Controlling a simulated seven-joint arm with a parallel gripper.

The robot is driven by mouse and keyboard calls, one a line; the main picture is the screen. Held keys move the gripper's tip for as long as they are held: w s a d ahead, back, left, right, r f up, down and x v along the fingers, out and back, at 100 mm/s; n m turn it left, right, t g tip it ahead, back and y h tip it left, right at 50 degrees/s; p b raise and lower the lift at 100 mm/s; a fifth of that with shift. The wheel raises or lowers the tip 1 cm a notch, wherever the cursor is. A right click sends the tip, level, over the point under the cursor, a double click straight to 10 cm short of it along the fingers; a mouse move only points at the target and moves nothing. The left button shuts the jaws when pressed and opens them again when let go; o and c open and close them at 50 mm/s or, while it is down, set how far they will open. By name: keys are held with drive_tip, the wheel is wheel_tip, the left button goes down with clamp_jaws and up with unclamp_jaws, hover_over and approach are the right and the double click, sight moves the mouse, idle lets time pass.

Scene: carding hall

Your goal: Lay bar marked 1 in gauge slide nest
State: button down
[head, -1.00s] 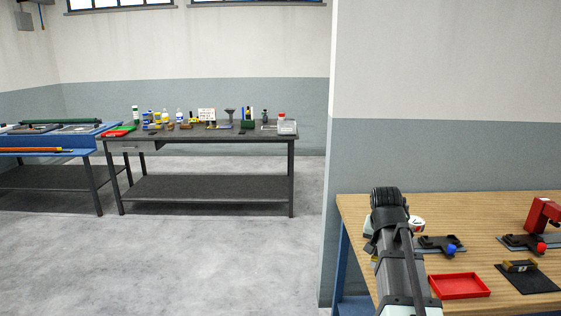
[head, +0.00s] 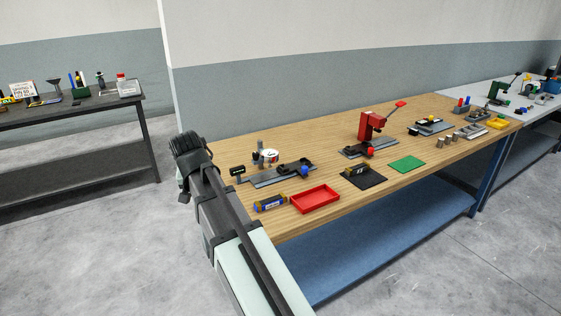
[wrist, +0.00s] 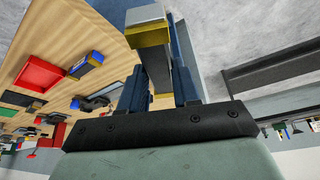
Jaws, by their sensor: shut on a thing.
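My gripper (wrist: 160,68) shows in the wrist view, its dark blue fingers shut on a bar (wrist: 149,36) with a grey face and a brass-yellow band. No number is readable on it. In the head view my arm hides the gripper and held bar. The gauge slide (head: 270,178) lies on the wooden bench, with a dark nest block (head: 291,168), a blue knob (head: 304,171) and a white dial gauge (head: 270,156). The held bar is apart from it.
The red tray (head: 316,199) looks empty near the bench's front edge. A black mat (head: 367,181) carries a dark and brass block (head: 355,170). A red press (head: 370,127) stands behind, and a green mat (head: 406,164) lies clear to the right.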

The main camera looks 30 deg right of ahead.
drive_tip(key=shift+w+d+r+m, duration=0.1)
drive_tip(key=shift+w+m, duration=0.15)
drive_tip(key=shift+m, duration=0.45)
drive_tip(key=w+d+r+m+g+h, duration=0.3)
drive_tip(key=w+d+m, duration=0.5)
drive_tip(key=w+d, duration=0.8)
drive_tip(key=w+d+f+m+g, duration=0.1)
drive_tip(key=d+f+m, duration=0.1)
drive_tip(key=d, duration=1.2)
drive_tip(key=d+f+m, duration=0.1)
drive_tip(key=d+m, duration=0.1)
drive_tip(key=d, duration=1.1)
drive_tip(key=shift+w+d+f, duration=0.1)
drive_tip(key=shift+f, duration=2.15)
drive_tip(key=shift+w+d+f, duration=0.1)
drive_tip(key=shift+f, duration=2.15)
drive_tip(key=shift+f, duration=0.6)
